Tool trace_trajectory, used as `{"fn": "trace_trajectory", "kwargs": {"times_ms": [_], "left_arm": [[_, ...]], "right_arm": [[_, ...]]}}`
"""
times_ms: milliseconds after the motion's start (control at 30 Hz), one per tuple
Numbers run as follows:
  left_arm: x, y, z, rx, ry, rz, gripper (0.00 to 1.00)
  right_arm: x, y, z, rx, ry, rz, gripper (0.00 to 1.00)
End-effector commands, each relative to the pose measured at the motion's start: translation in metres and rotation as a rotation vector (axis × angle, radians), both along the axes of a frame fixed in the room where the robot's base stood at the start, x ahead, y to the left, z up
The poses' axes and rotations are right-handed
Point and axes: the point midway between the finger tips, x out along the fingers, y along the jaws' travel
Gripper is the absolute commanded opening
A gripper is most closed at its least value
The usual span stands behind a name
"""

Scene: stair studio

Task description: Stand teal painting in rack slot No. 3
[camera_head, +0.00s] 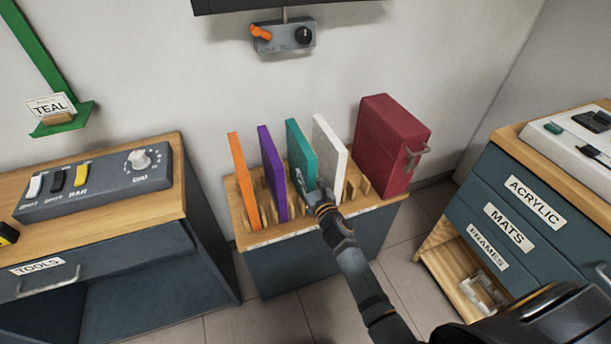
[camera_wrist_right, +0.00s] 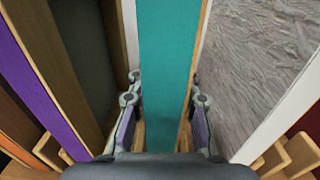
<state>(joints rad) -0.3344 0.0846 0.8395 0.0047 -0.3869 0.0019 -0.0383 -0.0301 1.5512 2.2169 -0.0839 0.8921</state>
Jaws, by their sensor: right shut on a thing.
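The teal painting (camera_head: 300,150) stands upright among the wooden dividers of the rack (camera_head: 353,188), between the purple painting (camera_head: 271,170) and the white painting (camera_head: 329,150). My right gripper (camera_head: 317,195) is at its near edge. In the right wrist view the teal painting (camera_wrist_right: 168,65) runs between the two fingers of my right gripper (camera_wrist_right: 165,85), which is shut on it. The gripper hides its lower near corner, so I cannot tell whether its bottom touches the rack. Slot numbers on the front edge are too small to read. My left gripper is out of view.
An orange painting (camera_head: 243,180) stands at the rack's left end. A red case (camera_head: 390,145) stands right of the rack dividers. A control console (camera_head: 100,182) sits on the left cabinet.

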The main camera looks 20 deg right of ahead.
Motion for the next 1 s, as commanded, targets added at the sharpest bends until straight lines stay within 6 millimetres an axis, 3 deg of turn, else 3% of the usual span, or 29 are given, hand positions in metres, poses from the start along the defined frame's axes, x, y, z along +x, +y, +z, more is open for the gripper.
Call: {"fn": "trace_trajectory", "kwargs": {"times_ms": [33, 267, 600, 733, 1000], "left_arm": [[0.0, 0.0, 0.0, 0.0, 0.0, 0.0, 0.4], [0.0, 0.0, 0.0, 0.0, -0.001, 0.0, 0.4], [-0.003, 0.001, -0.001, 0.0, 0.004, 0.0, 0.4], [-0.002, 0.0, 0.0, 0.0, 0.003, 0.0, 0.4], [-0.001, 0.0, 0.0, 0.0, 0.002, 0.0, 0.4]], "right_arm": [[0.0, 0.0, 0.001, 0.0, -0.002, 0.0, 0.22], [0.0, 0.0, 0.0, 0.0, -0.001, 0.0, 0.52], [-0.005, 0.0, -0.001, 0.0, 0.002, 0.0, 0.52], [-0.027, -0.002, -0.002, -0.001, 0.003, 0.0, 0.52], [-0.092, -0.006, -0.001, 0.001, 0.003, 0.0, 0.52]]}}
